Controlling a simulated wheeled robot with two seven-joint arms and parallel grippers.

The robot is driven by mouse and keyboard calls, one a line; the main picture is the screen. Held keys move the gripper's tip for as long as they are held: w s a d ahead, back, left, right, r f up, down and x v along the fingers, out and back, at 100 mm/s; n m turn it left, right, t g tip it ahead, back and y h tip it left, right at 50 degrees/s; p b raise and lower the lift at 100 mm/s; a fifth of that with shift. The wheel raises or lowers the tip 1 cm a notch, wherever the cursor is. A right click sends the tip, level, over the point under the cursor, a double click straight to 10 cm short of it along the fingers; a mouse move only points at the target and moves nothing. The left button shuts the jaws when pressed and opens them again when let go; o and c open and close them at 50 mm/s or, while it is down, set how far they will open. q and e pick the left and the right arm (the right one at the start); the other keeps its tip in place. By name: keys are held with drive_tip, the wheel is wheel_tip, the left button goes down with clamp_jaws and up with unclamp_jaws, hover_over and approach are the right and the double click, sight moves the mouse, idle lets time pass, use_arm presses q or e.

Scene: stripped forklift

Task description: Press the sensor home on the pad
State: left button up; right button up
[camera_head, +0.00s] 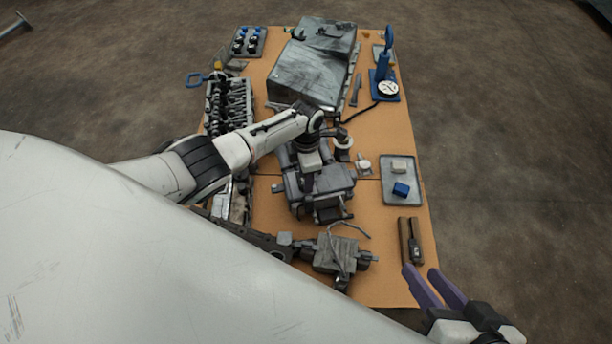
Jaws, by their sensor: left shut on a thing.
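My left arm reaches in from the left over the middle of the bench. Its gripper (313,172) points down at the grey machine unit (328,185) in the middle of the bench. This gripper is shut on a small part, but its fingertips and the part are mostly hidden, so I cannot tell whether it is the sensor. I cannot make out the pad. A dark fitting with a pale ring (343,150) shows just right of this gripper. My right gripper (436,287) has two purple fingers, apart and empty, at the bench's front right corner.
A grey tray (402,200) at the right holds a blue block (401,189) and a pale block (399,167). A brown-and-black tool (411,242) lies in front of it. A large grey casing (315,65) and a blue gauge stand (385,85) are behind. Bare bench lies around the tray.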

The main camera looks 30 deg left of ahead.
use_arm(q)
drive_tip(key=o, duration=1.1)
use_arm(e)
drive_tip(key=shift+d+f, duration=0.1)
use_arm(q)
wheel_tip(320, 180, up, 4)
drive_tip(key=p, duration=0.3)
wheel_tip(320, 180, up, 6)
drive_tip(key=p, duration=0.4)
drive_tip(key=shift+r, duration=0.15)
use_arm(e)
drive_tip(key=d, duration=0.1)
drive_tip(key=s+d+f+h, duration=0.1)
drive_tip(key=d, duration=0.1)
drive_tip(key=d+m+h, duration=0.1)
drive_tip(key=shift+s+d+f, duration=0.25)
drive_tip(key=shift+s+d, duration=0.05)
